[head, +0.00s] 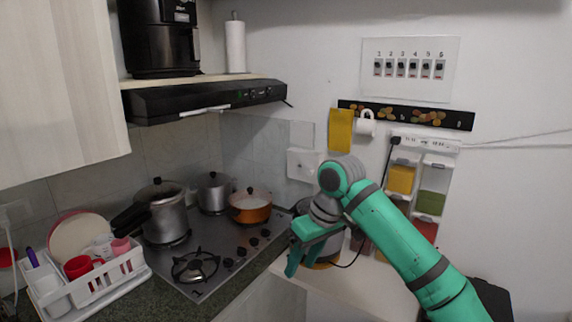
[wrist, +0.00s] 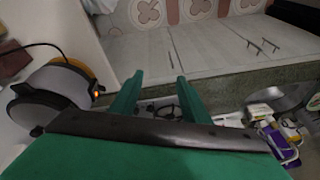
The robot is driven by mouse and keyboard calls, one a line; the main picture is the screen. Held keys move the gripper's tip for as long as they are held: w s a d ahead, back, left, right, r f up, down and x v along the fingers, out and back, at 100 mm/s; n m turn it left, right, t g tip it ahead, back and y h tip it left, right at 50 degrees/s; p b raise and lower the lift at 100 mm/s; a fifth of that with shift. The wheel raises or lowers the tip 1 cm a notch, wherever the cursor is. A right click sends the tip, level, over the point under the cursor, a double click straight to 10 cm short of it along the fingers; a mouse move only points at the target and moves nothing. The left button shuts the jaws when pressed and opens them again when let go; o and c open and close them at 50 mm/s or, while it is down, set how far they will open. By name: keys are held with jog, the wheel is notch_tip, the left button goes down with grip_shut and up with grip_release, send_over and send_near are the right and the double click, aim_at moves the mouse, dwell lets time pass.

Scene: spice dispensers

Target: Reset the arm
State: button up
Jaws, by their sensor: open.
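My gripper (head: 293,262) is at the left end of my green arm in the head view, low over the right front edge of the stove counter. In the wrist view its two green fingers (wrist: 156,80) stand apart with nothing between them. The spice dispensers (head: 403,180) hang on the right wall, with yellow, green and red fronts showing. My arm hides part of their lower section.
A round appliance (wrist: 48,95) with a lit orange light sits left of my fingers in the wrist view. The stove (head: 208,262) holds several pots, including an orange one (head: 250,206). A white dish rack (head: 95,285) stands at the left.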

jog(key=w+a+f+t+y, duration=0.1)
jog(key=a+f+t+y, duration=0.2)
jog(key=a, duration=0.4)
jog(key=w+a+f+m+y, duration=0.1)
jog(key=a+f+y, duration=0.1)
jog(key=a+f, duration=0.35)
jog(key=w+a+f+t+y, duration=0.1)
jog(key=a+f+t+y, duration=0.15)
jog(key=a, duration=0.55)
jog(key=s+a+f+m+t, duration=0.3)
jog(key=s+f+m+t, duration=0.25)
jog(key=f, duration=0.35)
jog(key=s+d+f+m+t+h, duration=0.1)
jog(key=s+d+f+m+h, duration=0.3)
jog(key=s+f, duration=0.5)
jog(key=s+d+f+m+t+h, duration=0.2)
jog(key=s+d+f+h, duration=0.25)
jog(key=s, duration=0.75)
jog(key=s+d+r+n, duration=0.1)
jog(key=s+d, duration=0.2)
jog(key=s, duration=0.4)
jog(key=s+d+r+n+h, duration=0.1)
jog(key=s+d, duration=0.3)
jog(key=s, duration=0.4)
jog(key=s+d+r+n+h, duration=0.1)
jog(key=s+d+r+n, duration=0.1)
jog(key=s, duration=0.6)
jog(key=shift+s+d+r+n, duration=0.2)
jog(key=shift+d+n, duration=0.25)
jog(key=shift+d, duration=0.55)
